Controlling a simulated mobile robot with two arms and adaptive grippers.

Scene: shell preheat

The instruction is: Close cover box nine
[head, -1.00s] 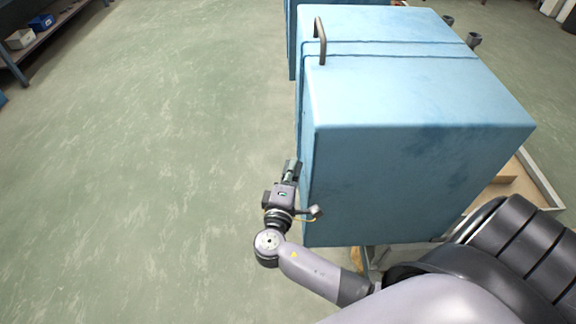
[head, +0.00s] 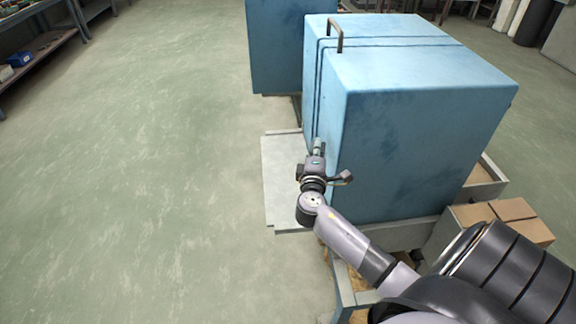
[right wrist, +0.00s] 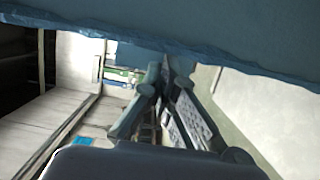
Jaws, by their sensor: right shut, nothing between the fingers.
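The big blue box (head: 425,145) stands right of centre in the head view, with a dark handle (head: 341,35) at its top left and dark seams near its far end. I see no number on it. My right gripper (head: 318,145) is beside the box's left side, close to it; whether it touches cannot be told. Its fingers are shut and empty, and they show together in the right wrist view (right wrist: 160,90), below a blue surface (right wrist: 180,25). My left gripper is not in view.
A pale flat panel (head: 282,185) juts out low on the box's left. Another blue box (head: 280,50) stands behind. Brown cartons (head: 515,210) lie at the right. Shelving (head: 45,50) is at the far left. The green floor on the left is clear.

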